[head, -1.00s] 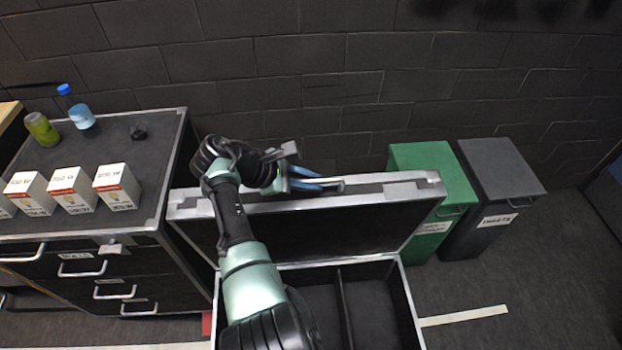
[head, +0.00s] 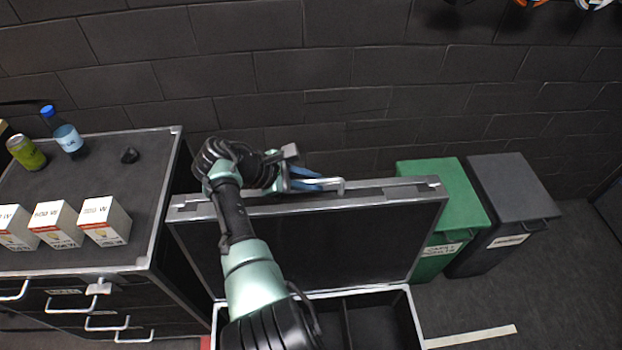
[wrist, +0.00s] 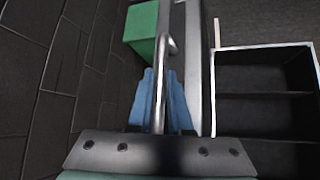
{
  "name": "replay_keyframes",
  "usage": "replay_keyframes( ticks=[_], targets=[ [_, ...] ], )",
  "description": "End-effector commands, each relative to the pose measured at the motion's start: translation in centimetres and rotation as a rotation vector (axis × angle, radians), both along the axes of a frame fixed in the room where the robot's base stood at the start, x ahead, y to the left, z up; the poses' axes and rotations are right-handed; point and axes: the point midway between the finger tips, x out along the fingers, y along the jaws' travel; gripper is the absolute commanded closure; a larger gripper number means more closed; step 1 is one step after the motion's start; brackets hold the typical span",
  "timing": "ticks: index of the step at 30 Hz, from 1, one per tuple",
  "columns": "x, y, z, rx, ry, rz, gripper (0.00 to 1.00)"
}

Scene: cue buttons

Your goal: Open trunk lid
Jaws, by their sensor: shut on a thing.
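The trunk lid (head: 310,250) is a dark panel with a silver metal rim, standing raised above the trunk (head: 375,318). The trunk's inside is exposed and split by a divider. A silver handle bar (head: 335,184) sits along the lid's upper edge. My gripper (head: 312,182) has blue fingers that are shut on this handle. In the wrist view the blue fingers (wrist: 162,100) lie on both sides of the handle bar, and the open trunk compartments (wrist: 265,105) are to the right. My arm hides part of the lid's left side and the trunk.
A dark workbench (head: 120,200) with drawers stands left, holding white boxes (head: 105,220), a green can (head: 26,152) and a blue-capped bottle (head: 65,135). A green bin (head: 455,205) and a grey bin (head: 510,200) stand right. A dark block wall (head: 330,70) is behind the lid.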

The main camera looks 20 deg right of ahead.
Motion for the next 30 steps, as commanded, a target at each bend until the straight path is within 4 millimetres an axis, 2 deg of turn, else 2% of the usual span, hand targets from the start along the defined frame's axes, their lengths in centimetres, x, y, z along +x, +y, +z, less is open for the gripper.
replay_keyframes(
  ticks=[3, 4, 9, 22, 26, 30],
  targets=[
    [-0.1, 0.0, -0.2, 0.004, 0.004, -0.001, 1.00],
    [-0.1, 0.1, -0.2, 0.004, 0.004, -0.001, 0.81],
    [-0.1, 0.0, -0.2, 0.003, 0.004, -0.001, 0.53],
    [0.0, 0.5, 0.3, 0.001, 0.000, 0.001, 0.53],
    [-0.1, 1.9, 1.5, 0.001, 0.000, 0.003, 0.53],
    [-0.3, 4.4, 3.5, 0.002, 0.000, 0.004, 0.53]
  ],
)
